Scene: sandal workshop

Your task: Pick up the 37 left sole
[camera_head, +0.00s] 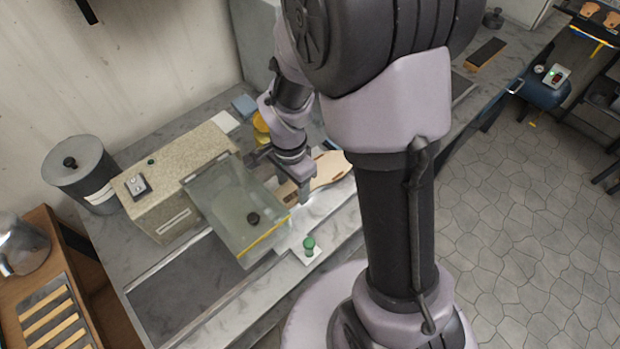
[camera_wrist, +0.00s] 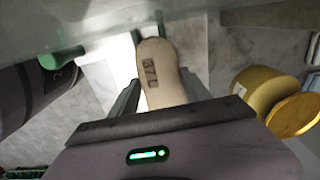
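The 37 left sole is a beige sole marked "37 L" (camera_wrist: 152,75), seen in the wrist view between my two fingers. My gripper (camera_wrist: 160,82) has its fingers spread to about the sole's width, one along each long edge. I cannot tell whether the fingers touch the sole or stand just clear of it. The sole's near end is hidden behind the gripper body. In the head view my gripper (camera_head: 300,190) points down at the bench, beside a pale wooden sole shape (camera_head: 328,168); the arm hides part of this spot.
A glass-lidded box (camera_head: 232,215) with a dark knob stands left of my gripper. A small green-topped item (camera_head: 308,244) is in front. A speckled box (camera_head: 180,165) and grey pot (camera_head: 80,172) stand further left.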

